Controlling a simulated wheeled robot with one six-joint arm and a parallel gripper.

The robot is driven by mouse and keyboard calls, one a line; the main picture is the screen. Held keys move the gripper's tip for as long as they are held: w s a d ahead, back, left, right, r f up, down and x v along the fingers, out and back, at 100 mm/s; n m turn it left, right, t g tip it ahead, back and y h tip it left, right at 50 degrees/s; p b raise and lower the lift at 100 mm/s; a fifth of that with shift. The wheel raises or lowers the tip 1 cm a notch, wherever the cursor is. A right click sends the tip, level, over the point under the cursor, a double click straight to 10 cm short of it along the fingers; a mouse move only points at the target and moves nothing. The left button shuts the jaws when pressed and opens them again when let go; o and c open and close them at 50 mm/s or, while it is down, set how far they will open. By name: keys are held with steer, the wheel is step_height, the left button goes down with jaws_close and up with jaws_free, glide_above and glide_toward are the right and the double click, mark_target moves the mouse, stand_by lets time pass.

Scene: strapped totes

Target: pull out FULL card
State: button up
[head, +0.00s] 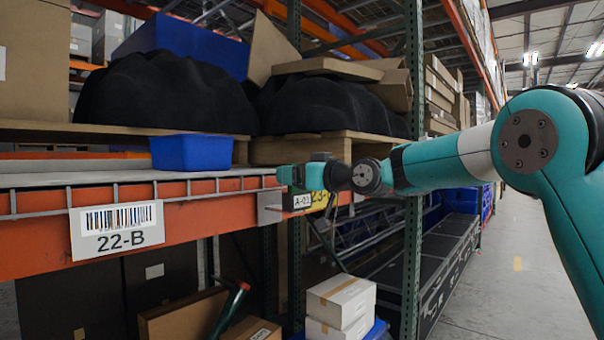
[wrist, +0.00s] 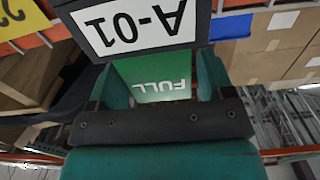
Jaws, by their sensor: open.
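The green FULL card (wrist: 150,80) shows upside down in the wrist view, sticking out of a dark holder with a white A-01 label (wrist: 133,26). My gripper (wrist: 160,82) is open, with one teal finger on each side of the card. I cannot tell whether either finger touches it. In the head view my gripper (head: 292,176) is at the end of the shelf beam, just above the A-01 label (head: 302,201). The card cannot be told apart from the gripper there.
An orange shelf beam (head: 30,245) with a 22-B label (head: 117,229) runs at left. A blue bin (head: 192,152) sits on the shelf. A green rack post (head: 413,180) stands behind my arm. White boxes (head: 340,300) are below. The aisle floor (head: 510,270) is clear at right.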

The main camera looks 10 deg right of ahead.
steer(key=c, duration=0.8)
steer(key=shift+r+p, duration=1.55)
steer(key=shift+r, duration=1)
steer(key=shift+c, duration=0.2)
steer(key=b+v, duration=0.7)
steer(key=v, duration=0.3)
steer(key=shift+f, duration=0.1)
